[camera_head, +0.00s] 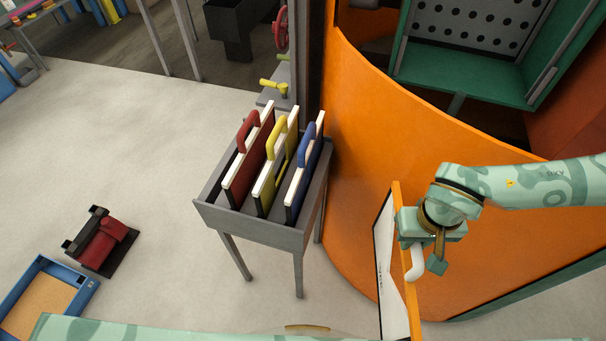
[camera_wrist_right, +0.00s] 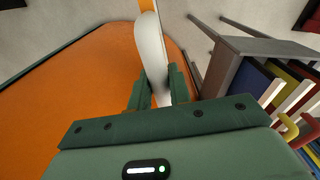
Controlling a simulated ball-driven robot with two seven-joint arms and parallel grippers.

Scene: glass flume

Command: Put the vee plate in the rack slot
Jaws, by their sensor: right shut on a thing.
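My right gripper (camera_head: 430,243) is shut on the white handle of a plate (camera_head: 404,225), apparently the vee plate, with an orange edge and a pale, black-rimmed face. The plate hangs upright, right of the rack and apart from it. In the right wrist view, the right gripper (camera_wrist_right: 155,90) has its fingers around the white handle (camera_wrist_right: 151,50). The grey rack (camera_head: 250,228) stands on legs at centre, holding upright red (camera_head: 246,165), yellow (camera_head: 270,180) and blue (camera_head: 303,170) handled plates. I cannot tell which slot is free. My left gripper is out of view.
A curved orange wall (camera_head: 350,130) stands close behind the rack and the held plate. A yellow-handled valve (camera_head: 275,85) and a red handwheel (camera_head: 280,28) sit behind the rack. A red and black device (camera_head: 102,243) and a blue tray (camera_head: 75,277) lie on the left; the floor between is clear.

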